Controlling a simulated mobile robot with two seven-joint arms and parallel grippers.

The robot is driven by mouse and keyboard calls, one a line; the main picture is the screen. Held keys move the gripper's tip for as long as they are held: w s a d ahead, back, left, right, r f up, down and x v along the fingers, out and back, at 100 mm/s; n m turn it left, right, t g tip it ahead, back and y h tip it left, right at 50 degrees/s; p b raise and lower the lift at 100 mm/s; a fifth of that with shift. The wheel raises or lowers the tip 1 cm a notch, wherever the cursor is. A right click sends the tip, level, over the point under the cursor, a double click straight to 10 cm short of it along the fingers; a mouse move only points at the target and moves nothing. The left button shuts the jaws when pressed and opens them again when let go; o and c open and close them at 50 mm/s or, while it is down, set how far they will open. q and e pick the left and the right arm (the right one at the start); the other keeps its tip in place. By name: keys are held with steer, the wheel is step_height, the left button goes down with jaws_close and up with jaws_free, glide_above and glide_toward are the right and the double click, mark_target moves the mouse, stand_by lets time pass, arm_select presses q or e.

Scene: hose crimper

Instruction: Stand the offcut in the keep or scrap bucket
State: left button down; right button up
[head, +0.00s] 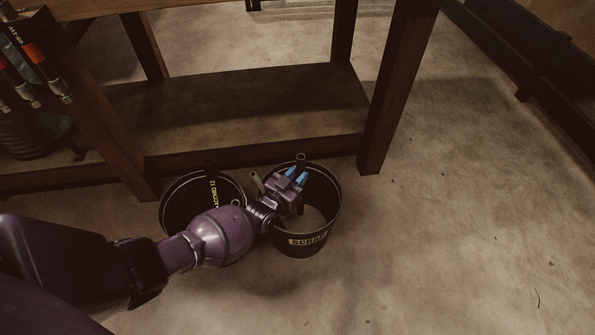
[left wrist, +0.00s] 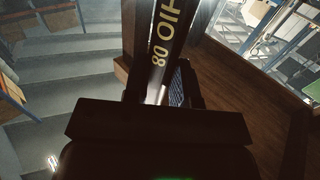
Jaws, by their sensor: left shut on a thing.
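My left gripper (head: 297,176), with blue fingertips, is at the mouth of the black scrap bucket (head: 308,240), whose yellow label reads SCRAP. It is shut on the offcut, a dark hose piece with yellow print that shows large in the left wrist view (left wrist: 165,45). In the head view a short dark end (head: 300,160) stands just past the fingertips at the back rim; it looks like the offcut's top. The offcut's lower end is hidden, so I cannot tell whether it touches the bucket floor. My right gripper is not in view.
A second black bucket (head: 166,222) stands close on the left, with a yellow-printed hose piece (head: 212,190) inside. A greenish stub (head: 257,183) shows at the scrap bucket's left rim. A wooden bench (head: 384,100) stands behind. The floor (head: 450,220) on the right is clear.

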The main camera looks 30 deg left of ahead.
arm_select(q)
steer(key=shift+f, duration=1.55)
steer(key=c, duration=0.8)
jaws_free()
steer(key=shift+c, duration=0.2)
